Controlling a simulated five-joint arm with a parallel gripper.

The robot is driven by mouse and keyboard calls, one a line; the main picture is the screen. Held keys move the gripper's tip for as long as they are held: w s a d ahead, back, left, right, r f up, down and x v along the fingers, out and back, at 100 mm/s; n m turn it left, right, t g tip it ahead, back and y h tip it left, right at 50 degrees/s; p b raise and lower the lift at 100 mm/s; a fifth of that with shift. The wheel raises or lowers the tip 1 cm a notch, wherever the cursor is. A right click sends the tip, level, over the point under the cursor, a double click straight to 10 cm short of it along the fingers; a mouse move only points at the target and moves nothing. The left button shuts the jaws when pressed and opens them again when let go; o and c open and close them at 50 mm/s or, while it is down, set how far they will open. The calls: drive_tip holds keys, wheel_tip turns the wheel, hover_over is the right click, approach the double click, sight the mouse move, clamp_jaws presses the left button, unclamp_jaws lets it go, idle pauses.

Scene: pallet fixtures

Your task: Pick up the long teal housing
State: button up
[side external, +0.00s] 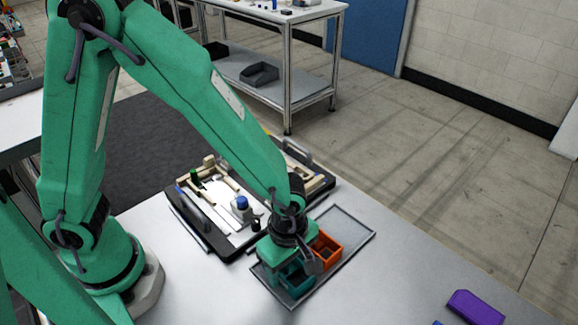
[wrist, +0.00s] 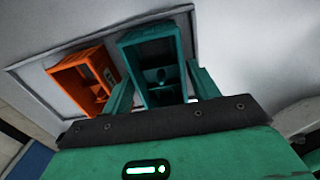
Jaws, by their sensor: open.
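The long teal housing (wrist: 157,58) is an open-topped box with inner walls, in the middle of the wrist view. It sits on a grey tray (side external: 355,224). In the side external view the housing (side external: 293,279) is partly hidden under my gripper (side external: 287,266). In the wrist view my gripper (wrist: 160,73) is open, with one teal finger on each side of the housing's near part. Both fingers look slightly apart from its walls, but I cannot tell how deep they reach.
An orange housing (side external: 327,249) stands close beside the teal one on the same tray; it also shows in the wrist view (wrist: 82,82). Black pallets with tools and a blue-capped bottle (side external: 240,203) lie behind. A purple block (side external: 475,308) lies at right. The tray's far end is bare.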

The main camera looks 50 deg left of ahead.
sight(288, 276)
idle(0.5)
drive_tip(key=c, duration=0.8)
drive_tip(key=shift+r, duration=0.1)
drive_tip(key=shift+r, duration=1.1)
wheel_tip(288, 276, up, 2)
drive_tip(key=shift+s+d, duration=0.1)
drive_tip(key=shift+s, duration=0.05)
drive_tip(key=s+d+r, duration=0.1)
drive_tip(key=s+r, duration=0.1)
drive_tip(key=s, duration=0.1)
drive_tip(key=s+d+r, duration=0.1)
drive_tip(key=s+r, duration=0.1)
drive_tip(key=s, duration=0.2)
drive_tip(key=s+d+r, duration=0.2)
drive_tip(key=s, duration=0.1)
drive_tip(key=shift+s+r, duration=0.3)
drive_tip(key=shift+w, duration=0.2)
